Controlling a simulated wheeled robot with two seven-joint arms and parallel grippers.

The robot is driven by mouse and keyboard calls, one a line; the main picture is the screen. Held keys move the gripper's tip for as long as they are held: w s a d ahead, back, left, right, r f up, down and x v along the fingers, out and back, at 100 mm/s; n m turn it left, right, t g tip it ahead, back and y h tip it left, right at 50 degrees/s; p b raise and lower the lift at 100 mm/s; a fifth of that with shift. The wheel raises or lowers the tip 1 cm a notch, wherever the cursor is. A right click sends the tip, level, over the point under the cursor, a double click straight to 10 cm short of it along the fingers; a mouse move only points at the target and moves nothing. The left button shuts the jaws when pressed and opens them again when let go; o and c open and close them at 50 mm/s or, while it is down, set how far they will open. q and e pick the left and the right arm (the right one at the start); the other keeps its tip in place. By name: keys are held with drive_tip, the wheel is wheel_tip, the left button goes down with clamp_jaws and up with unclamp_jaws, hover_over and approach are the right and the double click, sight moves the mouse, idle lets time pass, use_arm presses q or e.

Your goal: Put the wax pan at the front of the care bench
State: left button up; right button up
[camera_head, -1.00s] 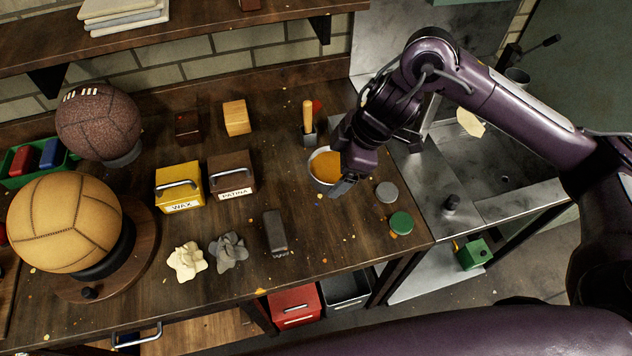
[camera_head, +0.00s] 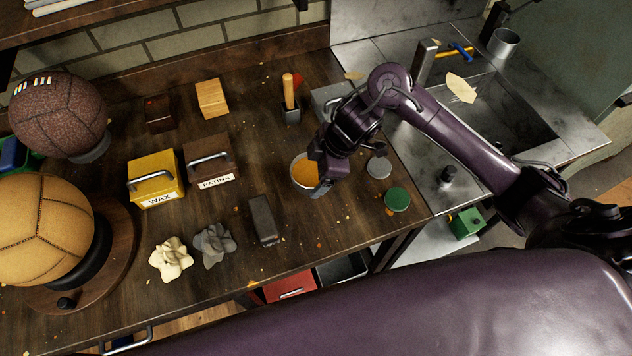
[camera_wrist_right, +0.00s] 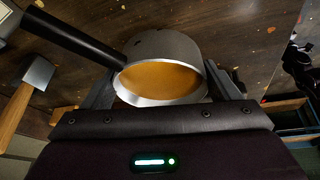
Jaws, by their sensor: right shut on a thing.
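The wax pan (camera_head: 302,168) is a round grey metal pan with orange-yellow wax inside, near the right end of the wooden care bench (camera_head: 225,262). In the right wrist view the pan (camera_wrist_right: 160,80) sits between my two fingers, its dark handle running to the upper left. My right gripper (camera_head: 318,185) is shut on the pan, coming from its right side in the head view. Part of the pan is hidden behind the gripper. I cannot tell whether the pan touches the bench top.
A dark block (camera_head: 263,220) and grey cloth (camera_head: 214,243) lie toward the front edge. A green lid (camera_head: 397,199) and grey lid (camera_head: 379,167) are to the right. A wooden-handled tool (camera_head: 290,95) stands behind the pan. WAX (camera_head: 155,180) and PATINA (camera_head: 211,162) boxes are left.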

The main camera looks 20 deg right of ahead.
drive_tip(key=shift+f, duration=0.3)
wheel_tip(320, 180, down, 3)
drive_tip(key=shift+s+f, duration=0.1)
drive_tip(key=shift+f, duration=0.1)
use_arm(q)
drive_tip(key=shift+w+f, duration=0.1)
drive_tip(key=shift+f, duration=0.15)
use_arm(e)
drive_tip(key=shift+f, duration=0.3)
use_arm(q)
drive_tip(key=shift+b, duration=0.3)
use_arm(e)
drive_tip(key=shift+f, duration=0.1)
drive_tip(key=o, duration=1.2)
drive_tip(key=shift+c, duration=0.2)
